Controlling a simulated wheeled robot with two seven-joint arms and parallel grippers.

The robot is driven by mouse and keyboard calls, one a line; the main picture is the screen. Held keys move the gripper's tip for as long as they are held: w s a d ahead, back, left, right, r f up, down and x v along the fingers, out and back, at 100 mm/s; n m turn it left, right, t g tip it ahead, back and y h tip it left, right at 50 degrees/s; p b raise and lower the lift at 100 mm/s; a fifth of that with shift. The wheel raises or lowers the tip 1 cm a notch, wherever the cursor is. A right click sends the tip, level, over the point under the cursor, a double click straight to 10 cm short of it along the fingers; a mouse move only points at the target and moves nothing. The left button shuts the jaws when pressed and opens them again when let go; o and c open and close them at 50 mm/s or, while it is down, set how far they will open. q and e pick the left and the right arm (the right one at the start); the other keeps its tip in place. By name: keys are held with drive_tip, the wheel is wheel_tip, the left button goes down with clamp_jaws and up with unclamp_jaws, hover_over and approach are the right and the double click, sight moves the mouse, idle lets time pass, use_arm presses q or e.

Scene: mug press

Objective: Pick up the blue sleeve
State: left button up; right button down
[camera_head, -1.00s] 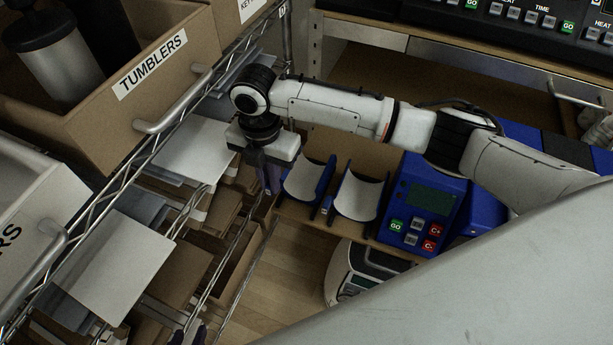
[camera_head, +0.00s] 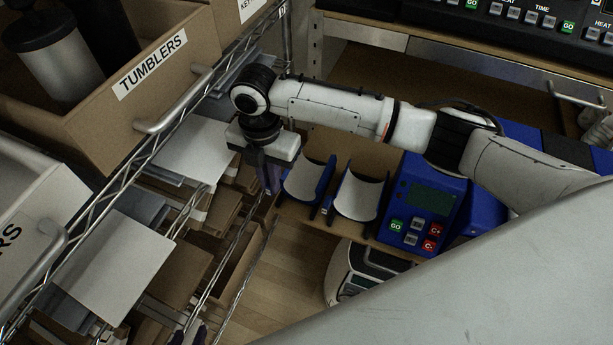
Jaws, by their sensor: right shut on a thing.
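My right gripper (camera_head: 268,178) points down at the left side of the open blue press. Its fingers are closed on a small bluish piece, apparently the blue sleeve, which the fingers mostly hide. I cannot make out its full shape. Just to the right is a curved blue-edged cradle (camera_head: 307,181) with a pale lining; I cannot tell whether the gripper touches it. A second like cradle (camera_head: 358,195) stands beside it.
The blue control panel (camera_head: 421,205) stands right of the cradles. A wire shelf at left holds the tumblers bin (camera_head: 150,72) and, lower down, pale flat sheets (camera_head: 106,266). A white and dark device (camera_head: 362,272) sits below the press. Wooden floor (camera_head: 290,262) shows between.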

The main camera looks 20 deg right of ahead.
drive_tip(key=shift+r, duration=0.1)
idle(0.3)
wheel_tip(320, 180, up, 18)
idle(0.4)
idle(0.6)
